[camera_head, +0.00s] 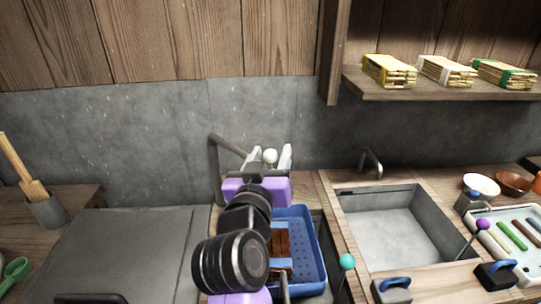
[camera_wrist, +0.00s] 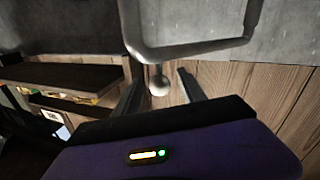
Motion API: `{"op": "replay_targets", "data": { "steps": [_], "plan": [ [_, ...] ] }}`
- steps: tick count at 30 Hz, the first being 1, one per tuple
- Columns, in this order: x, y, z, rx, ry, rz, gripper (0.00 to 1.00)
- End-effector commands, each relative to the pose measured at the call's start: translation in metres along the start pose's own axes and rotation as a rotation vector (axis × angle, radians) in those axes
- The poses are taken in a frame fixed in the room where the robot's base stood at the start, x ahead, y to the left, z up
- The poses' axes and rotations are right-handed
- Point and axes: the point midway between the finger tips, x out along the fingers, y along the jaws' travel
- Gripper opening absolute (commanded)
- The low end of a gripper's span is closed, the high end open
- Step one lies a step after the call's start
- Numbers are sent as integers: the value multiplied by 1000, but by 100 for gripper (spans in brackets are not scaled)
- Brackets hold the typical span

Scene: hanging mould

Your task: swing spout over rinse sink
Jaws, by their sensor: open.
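A grey pipe spout (camera_head: 228,145) rises in front of the concrete wall, left of my gripper, and its bent tube (camera_wrist: 190,54) crosses the top of the wrist view. A pale round knob (camera_head: 270,156) on it shows between my fingertips; the knob also appears in the wrist view (camera_wrist: 159,85). My gripper (camera_head: 268,160) is open, with one finger on each side of the knob and visible gaps beside it. Whether the knob is fully between the fingers in depth is unclear. A grey sink basin (camera_head: 433,222), apparently the rinse sink, lies to the right, empty.
A blue perforated basket (camera_head: 312,258) with brown pieces sits below my arm. A small dark tap (camera_head: 372,162) stands behind the sink. A shelf (camera_head: 440,96) with bundled packets overhangs at upper right. A tray of coloured sticks (camera_head: 515,232) and bowls stand right of the sink.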

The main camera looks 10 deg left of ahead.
Motion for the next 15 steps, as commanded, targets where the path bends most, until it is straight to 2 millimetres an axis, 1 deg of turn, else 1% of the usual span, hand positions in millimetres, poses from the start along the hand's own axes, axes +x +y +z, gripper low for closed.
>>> {"op": "replay_targets", "data": {
  "steps": [5,9,12,15],
  "plan": [
    [-20,-1,2,-1,2,-2,48],
    [-44,-1,2,-1,2,-2,48],
    [-59,-1,1,0,1,-2,48],
    [-69,-1,1,0,1,-1,48]
  ]
}}
